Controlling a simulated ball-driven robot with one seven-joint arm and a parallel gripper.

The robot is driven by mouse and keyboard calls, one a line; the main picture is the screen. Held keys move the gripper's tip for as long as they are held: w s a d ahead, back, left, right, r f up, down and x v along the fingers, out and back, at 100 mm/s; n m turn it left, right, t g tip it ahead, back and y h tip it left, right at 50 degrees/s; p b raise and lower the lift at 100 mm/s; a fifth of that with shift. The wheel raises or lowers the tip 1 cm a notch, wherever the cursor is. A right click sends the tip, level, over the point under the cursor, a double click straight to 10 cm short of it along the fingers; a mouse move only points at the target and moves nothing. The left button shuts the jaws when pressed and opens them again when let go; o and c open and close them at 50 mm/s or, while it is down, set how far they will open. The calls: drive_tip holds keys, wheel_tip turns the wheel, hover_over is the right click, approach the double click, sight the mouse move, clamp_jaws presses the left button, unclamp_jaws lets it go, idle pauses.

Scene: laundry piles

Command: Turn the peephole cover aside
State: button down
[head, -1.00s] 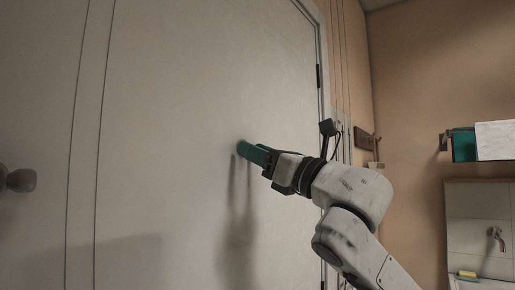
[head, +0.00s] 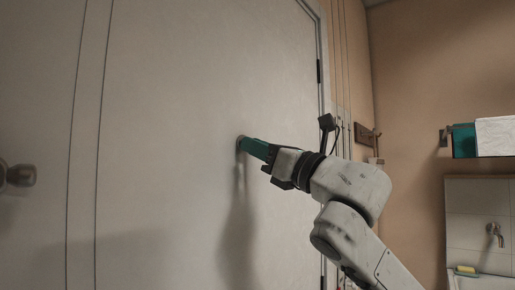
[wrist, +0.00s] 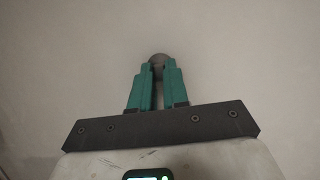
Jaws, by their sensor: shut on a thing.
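The peephole cover (wrist: 158,60) is a small dark round piece on the pale door (head: 170,120). In the wrist view it shows at and just beyond my fingertips. My gripper (wrist: 156,70) has teal fingers, and their tips are closed on the cover. In the head view my gripper (head: 242,143) reaches the door from the right, and its tips hide most of the cover. Which way the cover is turned cannot be told.
A round door knob (head: 18,175) sticks out at the far left. A wall shelf with a teal and white cloth (head: 497,136) and a tap (head: 495,235) are at the right. The door surface around my gripper is clear.

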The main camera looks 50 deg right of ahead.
drive_tip(key=shift+a+m, duration=0.1)
drive_tip(key=shift+m, duration=0.2)
drive_tip(key=m+h, duration=0.1)
drive_tip(key=a+m+h+b, duration=0.1)
drive_tip(key=m, duration=0.1)
drive_tip(key=shift+m, duration=0.3)
drive_tip(key=m+h, duration=0.1)
drive_tip(key=m, duration=0.2)
drive_tip(key=a+m+g+h, duration=0.1)
drive_tip(key=m, duration=0.1)
drive_tip(key=shift+r+h, duration=0.3)
drive_tip(key=m, duration=0.2)
drive_tip(key=m+g+h+p, duration=0.1)
drive_tip(key=a+r+m+p, duration=0.1)
drive_tip(key=m, duration=0.1)
drive_tip(key=shift+m+g+h, duration=0.3)
drive_tip(key=shift+h, duration=0.1)
drive_tip(key=shift+a+r+m+g+h+p, duration=0.1)
drive_tip(key=shift+r+m+g+h+p, duration=0.15)
drive_tip(key=shift+m+p, duration=0.45)
drive_tip(key=shift+r+m+g+h+p, duration=0.15)
drive_tip(key=shift+m+g+p, duration=0.15)
drive_tip(key=shift+m, duration=0.7)
drive_tip(key=c, duration=1.1)
unclamp_jaws()
drive_tip(key=shift+s, duration=0.1)
